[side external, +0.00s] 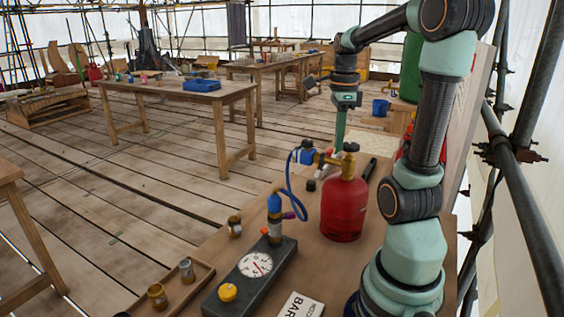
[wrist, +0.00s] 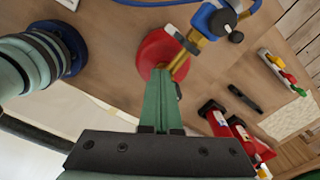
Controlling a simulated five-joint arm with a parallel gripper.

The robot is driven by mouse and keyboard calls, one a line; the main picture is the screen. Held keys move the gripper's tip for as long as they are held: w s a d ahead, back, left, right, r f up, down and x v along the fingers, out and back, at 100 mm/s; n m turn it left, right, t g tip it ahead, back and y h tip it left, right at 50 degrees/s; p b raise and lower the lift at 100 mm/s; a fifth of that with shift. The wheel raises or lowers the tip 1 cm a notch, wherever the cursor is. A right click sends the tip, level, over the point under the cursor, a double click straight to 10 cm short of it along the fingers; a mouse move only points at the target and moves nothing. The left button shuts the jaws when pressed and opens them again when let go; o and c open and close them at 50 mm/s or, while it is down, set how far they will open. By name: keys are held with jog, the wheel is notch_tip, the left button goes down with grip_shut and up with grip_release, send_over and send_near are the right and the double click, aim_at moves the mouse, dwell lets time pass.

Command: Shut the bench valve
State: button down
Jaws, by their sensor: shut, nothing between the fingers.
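A red gas cylinder (side external: 343,205) stands upright on the bench, with a brass valve (side external: 330,160) on top and a blue regulator (side external: 306,153) at its left. A blue hose (side external: 289,185) runs from it toward a blue torch (side external: 274,207). The wrist view shows the cylinder (wrist: 150,52), brass valve (wrist: 186,58), blue regulator (wrist: 212,20) and a black knob (wrist: 236,37). I cannot tell which knob is the bench valve. My gripper (side external: 340,143) is shut and empty, pointing down behind the cylinder top. Its green fingers (wrist: 162,80) overlap the cylinder in the wrist view; contact cannot be told.
A dark gauge box (side external: 236,285) with a yellow knob sits at the bench front. Small jars (side external: 157,294) stand in a tray on the left.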

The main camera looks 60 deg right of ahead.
jog(key=shift+w+d, duration=0.45)
jog(key=shift+d, duration=0.4)
dwell(0.4)
jog(key=shift+w+a, duration=0.1)
jog(key=shift+w, duration=0.3)
jog(key=shift+r, duration=0.2)
notch_tip(320, 180, up, 6)
jog(key=shift+f, duration=0.2)
dwell(0.3)
